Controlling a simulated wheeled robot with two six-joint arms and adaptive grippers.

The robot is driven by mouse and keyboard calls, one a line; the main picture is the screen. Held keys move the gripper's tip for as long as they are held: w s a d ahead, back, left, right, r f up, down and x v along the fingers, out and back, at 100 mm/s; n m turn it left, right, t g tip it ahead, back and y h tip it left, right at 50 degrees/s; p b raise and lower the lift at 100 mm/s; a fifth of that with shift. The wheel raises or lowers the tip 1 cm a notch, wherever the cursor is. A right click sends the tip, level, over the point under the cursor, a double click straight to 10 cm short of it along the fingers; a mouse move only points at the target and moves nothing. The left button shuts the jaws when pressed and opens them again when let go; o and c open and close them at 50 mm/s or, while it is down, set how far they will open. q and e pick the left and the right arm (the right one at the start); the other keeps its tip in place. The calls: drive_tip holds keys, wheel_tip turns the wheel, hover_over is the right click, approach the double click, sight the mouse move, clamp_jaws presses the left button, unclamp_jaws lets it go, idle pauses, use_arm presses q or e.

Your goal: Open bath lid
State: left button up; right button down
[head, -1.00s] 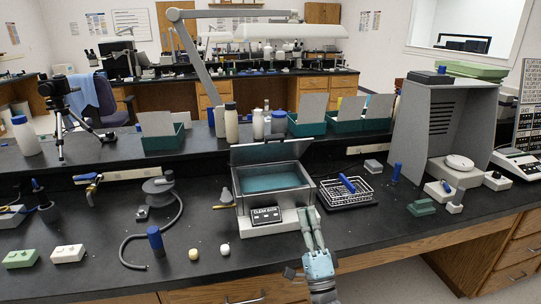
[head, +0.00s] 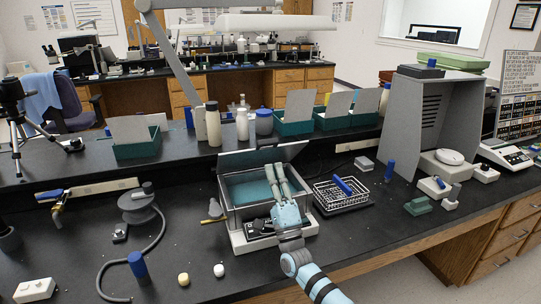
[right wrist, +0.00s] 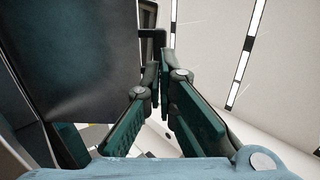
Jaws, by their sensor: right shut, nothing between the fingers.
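The bath (head: 228,208) is a grey metal box with teal water in it and a dark control panel at its front. Its lid (head: 240,160) is raised along the back edge, standing up and tilted, with the water exposed. My right gripper (head: 273,168) reaches over the front of the bath, its fingertips close to the lid's front face. The fingers are shut with nothing between them. In the right wrist view the lid is a large dark panel (right wrist: 75,50) left of the fingers (right wrist: 160,72); contact is unclear. My left gripper is out of view.
A wire rack (head: 343,192) with a blue-handled item stands right of the bath. A yellow-handled tool (head: 213,212) lies to its left. Bottles (head: 213,125) and teal bins (head: 293,128) line the shelf behind. The bench front right is fairly clear.

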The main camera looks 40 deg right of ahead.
sight(269, 145)
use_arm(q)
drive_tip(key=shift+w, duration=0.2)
use_arm(e)
drive_tip(key=x, duration=0.4)
drive_tip(key=shift+w+d+r, duration=0.15)
drive_tip(key=shift+w+r, duration=0.05)
drive_tip(key=shift+r, duration=0.15)
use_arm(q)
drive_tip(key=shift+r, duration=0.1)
